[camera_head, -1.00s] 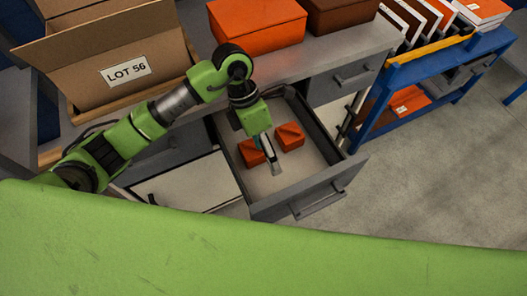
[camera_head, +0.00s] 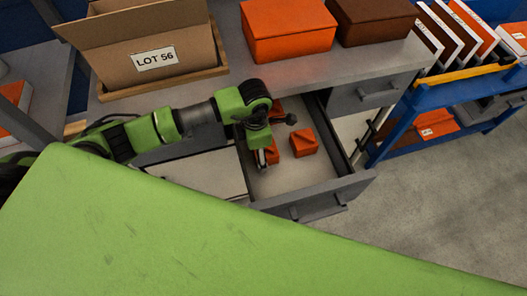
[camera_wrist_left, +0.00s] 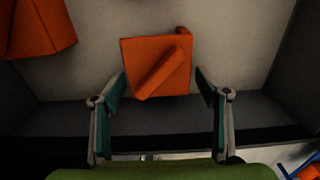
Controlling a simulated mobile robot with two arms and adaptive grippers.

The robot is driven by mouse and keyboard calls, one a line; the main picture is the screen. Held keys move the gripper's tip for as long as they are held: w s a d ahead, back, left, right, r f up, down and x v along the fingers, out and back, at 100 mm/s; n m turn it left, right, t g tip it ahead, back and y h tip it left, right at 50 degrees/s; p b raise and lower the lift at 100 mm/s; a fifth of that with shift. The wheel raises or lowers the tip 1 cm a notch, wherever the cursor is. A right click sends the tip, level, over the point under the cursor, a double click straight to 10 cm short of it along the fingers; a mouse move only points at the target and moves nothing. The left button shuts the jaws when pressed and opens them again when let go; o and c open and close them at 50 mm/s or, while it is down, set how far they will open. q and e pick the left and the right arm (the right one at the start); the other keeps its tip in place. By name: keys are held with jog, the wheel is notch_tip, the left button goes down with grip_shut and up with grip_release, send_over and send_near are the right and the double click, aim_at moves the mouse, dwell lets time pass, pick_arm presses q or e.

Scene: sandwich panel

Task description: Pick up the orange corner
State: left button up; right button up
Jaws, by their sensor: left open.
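Orange corners lie in the open grey drawer. One orange corner (camera_head: 304,143) sits clear in the drawer's right part. Another (camera_head: 271,152) is partly hidden by my left gripper (camera_head: 263,161), which points down into the drawer. A bit of orange (camera_head: 276,107) shows behind the arm. In the left wrist view, my left gripper (camera_wrist_left: 160,76) is open and empty. An orange corner (camera_wrist_left: 136,60) with a raised diagonal rib lies ahead, between the fingertips in the picture. A second orange piece (camera_wrist_left: 36,30) is at the top left. My right gripper is not in view.
The drawer's walls (camera_head: 345,186) surround the pieces. Above it, the grey worktop (camera_head: 225,40) holds a LOT 56 cardboard box (camera_head: 185,40), an orange box (camera_head: 288,40) and a brown box (camera_head: 372,22). A blue cart (camera_head: 405,125) stands right.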

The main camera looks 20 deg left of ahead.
pick_arm(q)
jog(key=c, duration=1.2)
jog(key=shift+r, duration=0.1)
